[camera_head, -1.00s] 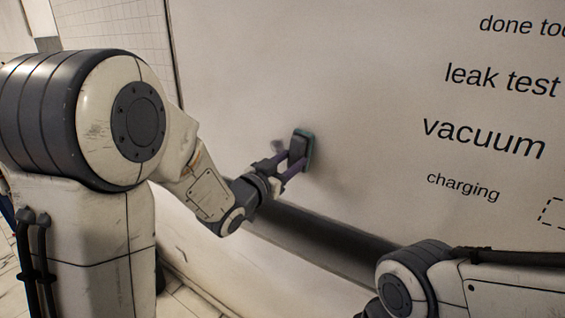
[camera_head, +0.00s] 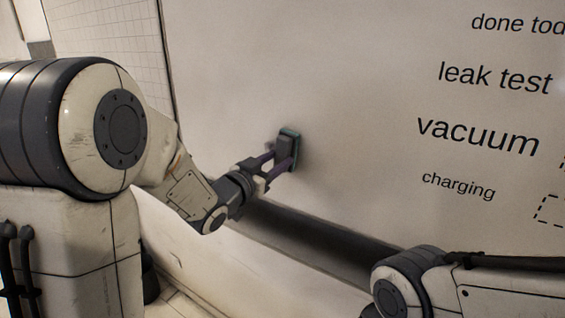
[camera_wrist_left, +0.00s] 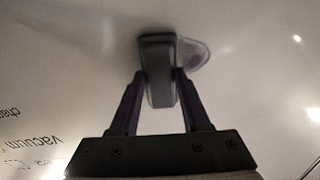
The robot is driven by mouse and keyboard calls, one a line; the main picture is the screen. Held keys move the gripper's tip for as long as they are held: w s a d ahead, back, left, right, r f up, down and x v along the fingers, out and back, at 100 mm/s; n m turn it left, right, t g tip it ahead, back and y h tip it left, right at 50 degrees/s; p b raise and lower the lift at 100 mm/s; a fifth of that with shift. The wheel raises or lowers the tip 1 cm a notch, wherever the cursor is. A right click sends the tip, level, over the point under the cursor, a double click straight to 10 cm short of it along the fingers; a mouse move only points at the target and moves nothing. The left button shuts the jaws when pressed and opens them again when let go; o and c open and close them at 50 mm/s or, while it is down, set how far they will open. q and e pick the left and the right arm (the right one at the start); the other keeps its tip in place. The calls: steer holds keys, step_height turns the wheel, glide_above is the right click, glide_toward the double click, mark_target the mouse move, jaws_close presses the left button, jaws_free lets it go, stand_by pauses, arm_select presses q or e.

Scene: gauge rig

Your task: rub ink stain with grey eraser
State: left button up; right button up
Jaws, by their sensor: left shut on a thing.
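The grey eraser (camera_head: 285,151) has a teal edge on its board side. It is upright against the whiteboard, or very close to it; I cannot tell if it touches. My left gripper (camera_head: 281,163) is shut on it, with a purple finger on each side. In the left wrist view, the eraser (camera_wrist_left: 160,88) sits between the fingers (camera_wrist_left: 161,88). The ink stain (camera_wrist_left: 194,53) is a pale purple-grey patch at the eraser's right there, partly hidden behind it. In the head view, only a faint bit of the stain (camera_head: 269,147) shows left of the eraser. My right gripper is out of view.
The whiteboard (camera_head: 350,90) carries printed words, among them "vacuum" (camera_head: 478,137) and "charging" (camera_head: 458,186), right of the eraser. A dark ledge (camera_head: 320,235) runs along its lower edge. A tiled wall (camera_head: 105,40) is at the left. The board around the eraser is clear.

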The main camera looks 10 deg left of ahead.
arm_select(q)
steer(key=shift+w+a+p, duration=0.1)
steer(key=shift+w+a, duration=0.35)
steer(key=shift+a, duration=0.75)
steer(key=shift+w+a+p, duration=0.1)
steer(key=shift+w+a, duration=0.3)
steer(key=shift+a, duration=0.75)
steer(key=shift+w+a+p, duration=0.1)
steer(key=shift+w+a, duration=0.35)
steer(key=shift+a, duration=0.75)
steer(key=v, duration=0.6)
steer(key=v, duration=0.3)
steer(key=shift+r, duration=0.1)
